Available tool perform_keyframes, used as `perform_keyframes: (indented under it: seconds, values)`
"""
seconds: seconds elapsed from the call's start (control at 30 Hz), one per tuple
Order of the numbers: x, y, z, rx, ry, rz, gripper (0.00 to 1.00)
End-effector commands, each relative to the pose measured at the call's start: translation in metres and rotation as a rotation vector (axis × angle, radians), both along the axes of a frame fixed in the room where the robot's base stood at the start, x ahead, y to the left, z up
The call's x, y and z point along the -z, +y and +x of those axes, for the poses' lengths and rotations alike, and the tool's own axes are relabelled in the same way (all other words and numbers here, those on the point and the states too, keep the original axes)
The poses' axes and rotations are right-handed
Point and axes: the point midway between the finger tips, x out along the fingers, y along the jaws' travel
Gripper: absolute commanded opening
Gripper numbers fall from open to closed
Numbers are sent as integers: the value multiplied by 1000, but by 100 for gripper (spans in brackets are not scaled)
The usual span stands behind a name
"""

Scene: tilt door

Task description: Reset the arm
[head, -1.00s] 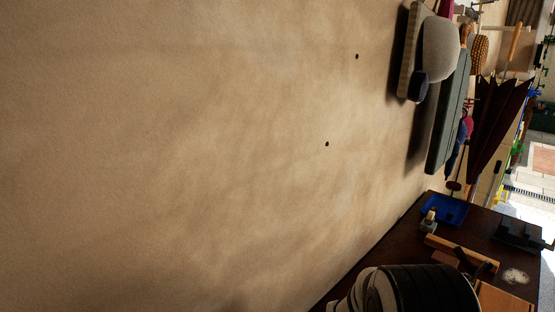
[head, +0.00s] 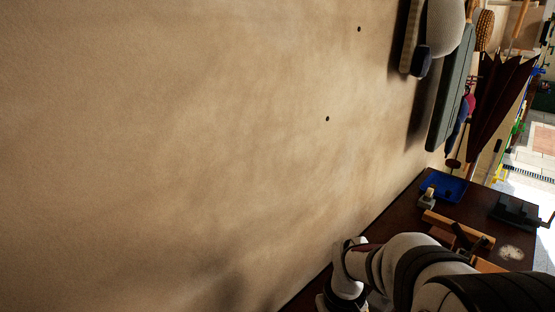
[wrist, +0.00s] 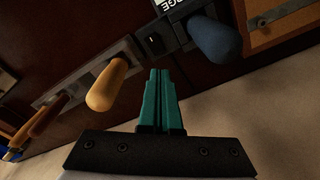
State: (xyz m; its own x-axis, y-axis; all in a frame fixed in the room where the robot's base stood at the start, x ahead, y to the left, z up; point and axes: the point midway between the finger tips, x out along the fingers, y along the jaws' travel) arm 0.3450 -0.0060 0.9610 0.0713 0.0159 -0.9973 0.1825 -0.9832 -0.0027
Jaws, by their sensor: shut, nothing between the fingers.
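My gripper (wrist: 160,74) shows in the wrist view as two teal fingers pressed together, shut and empty. A yellow-orange handle (wrist: 108,86) stands out from a dark panel (wrist: 80,35) to the left of the fingers, apart from them in the picture. A rounded blue handle (wrist: 215,40) is on the right of the fingers. My arm shows at the lower right of the head view, but I cannot see the gripper there.
In the head view a dark table (head: 480,195) bears a blue tray (head: 443,186), a wooden block (head: 458,228) and a dark tool (head: 515,210). A bare beige wall (head: 180,140) fills the left. A dark red umbrella-like object (head: 500,100) hangs beyond.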

Motion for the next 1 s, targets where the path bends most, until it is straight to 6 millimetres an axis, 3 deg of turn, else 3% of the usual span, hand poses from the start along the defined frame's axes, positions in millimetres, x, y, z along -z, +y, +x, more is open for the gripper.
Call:
perform_keyframes:
  seconds: [0.03, 0.1, 0.2, 0.4, 0.6, 0.63, 0.8, 1.0]
  values:
    - [-27, 4, -6, 49, -63, 16, 0]
    - [-63, 11, -20, 138, -147, 53, 0]
    - [-98, 20, -42, 246, -243, 112, 0]
    - [-139, 33, -81, 396, -384, 225, 0]
    - [-159, 42, -113, 497, -485, 332, 0]
    - [-161, 44, -117, 511, -500, 348, 0]
    - [-109, 43, -159, 579, -181, 261, 0]
    - [-81, 41, -207, 647, 100, 171, 0]
